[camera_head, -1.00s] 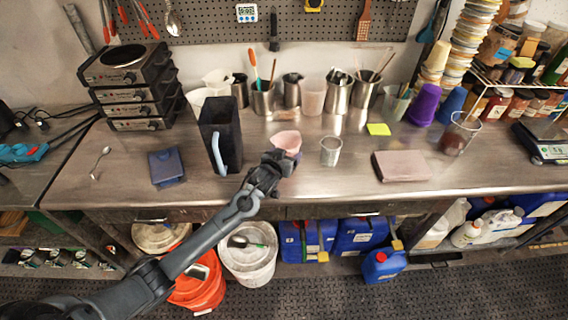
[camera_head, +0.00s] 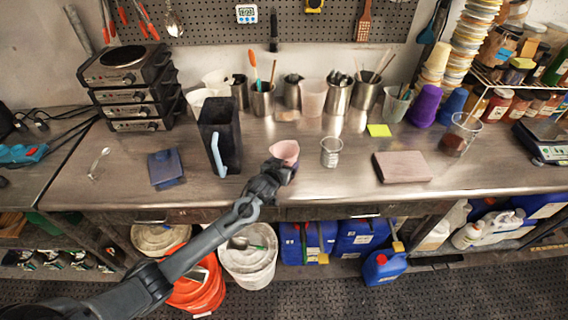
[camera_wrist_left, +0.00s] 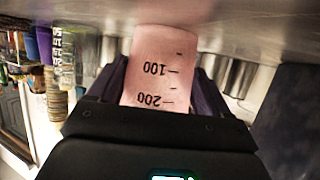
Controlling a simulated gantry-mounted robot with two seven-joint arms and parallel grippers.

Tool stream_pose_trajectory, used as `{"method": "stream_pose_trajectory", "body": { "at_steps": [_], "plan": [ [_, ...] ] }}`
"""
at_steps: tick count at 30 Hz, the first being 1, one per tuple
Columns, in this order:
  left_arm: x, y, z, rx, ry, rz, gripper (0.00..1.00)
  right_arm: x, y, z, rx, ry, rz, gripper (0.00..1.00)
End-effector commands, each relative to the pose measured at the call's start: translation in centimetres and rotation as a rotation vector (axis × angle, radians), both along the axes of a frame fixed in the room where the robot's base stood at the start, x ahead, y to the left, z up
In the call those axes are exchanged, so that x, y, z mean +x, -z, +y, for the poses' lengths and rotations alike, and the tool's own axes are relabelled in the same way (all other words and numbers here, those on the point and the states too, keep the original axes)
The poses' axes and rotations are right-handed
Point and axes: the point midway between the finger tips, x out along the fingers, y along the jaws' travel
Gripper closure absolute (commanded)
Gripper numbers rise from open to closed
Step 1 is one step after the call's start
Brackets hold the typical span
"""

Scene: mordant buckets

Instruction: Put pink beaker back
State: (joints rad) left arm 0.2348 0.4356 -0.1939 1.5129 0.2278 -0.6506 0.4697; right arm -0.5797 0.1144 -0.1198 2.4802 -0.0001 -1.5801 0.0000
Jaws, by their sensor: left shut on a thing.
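The pink beaker (camera_head: 285,150) is held at my left gripper (camera_head: 279,169) above the front middle of the steel bench. In the left wrist view the pink beaker (camera_wrist_left: 160,72) sits between the two fingers of my left gripper (camera_wrist_left: 157,90), with its printed 100 and 200 marks upside down in the picture. The fingers are shut on it. In the head view the gripper hides its lower part. My right gripper is in neither view.
A small clear beaker (camera_head: 331,152) stands just right of the pink one. A black pitcher (camera_head: 221,135) with a blue handle stands to the left. A pinkish block (camera_head: 402,167) lies to the right, a yellow note (camera_head: 379,130) behind. Steel containers (camera_head: 338,97) line the back.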

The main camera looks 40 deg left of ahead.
Motion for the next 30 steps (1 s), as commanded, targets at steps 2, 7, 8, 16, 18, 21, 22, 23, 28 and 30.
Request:
{"method": "stream_pose_trajectory", "body": {
  "at_steps": [2,7,8,16,18,21,22,23,28,30],
  "plan": [
    [0.0,0.1,0.0,0.000,0.000,0.000,0.16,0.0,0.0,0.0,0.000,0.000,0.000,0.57],
    [0.0,0.1,0.0,0.000,0.000,0.001,0.00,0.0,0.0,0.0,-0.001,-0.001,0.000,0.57],
    [0.0,0.1,0.0,0.000,0.000,0.001,0.00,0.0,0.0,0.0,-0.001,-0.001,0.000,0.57],
    [-0.2,-0.3,-0.1,0.000,0.000,0.001,0.00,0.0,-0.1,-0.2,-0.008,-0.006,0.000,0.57],
    [-0.8,-0.6,-0.3,0.000,0.000,0.001,0.00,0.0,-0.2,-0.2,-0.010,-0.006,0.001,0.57],
    [-1.9,-1.1,-0.7,-0.001,0.001,0.001,0.00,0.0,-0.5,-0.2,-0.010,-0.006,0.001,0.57],
    [-2.4,-1.3,-0.9,-0.001,0.001,0.002,0.00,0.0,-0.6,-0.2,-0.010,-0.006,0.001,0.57],
    [-2.8,-1.5,-1.0,-0.001,0.002,0.002,0.00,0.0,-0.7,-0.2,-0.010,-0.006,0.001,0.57],
    [-5.6,-2.7,-2.0,-0.002,0.001,0.001,0.00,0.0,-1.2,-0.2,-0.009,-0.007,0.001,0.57],
    [-6.7,-3.2,-2.4,0.000,0.001,0.002,0.00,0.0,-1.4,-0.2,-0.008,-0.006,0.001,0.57]
  ]
}}
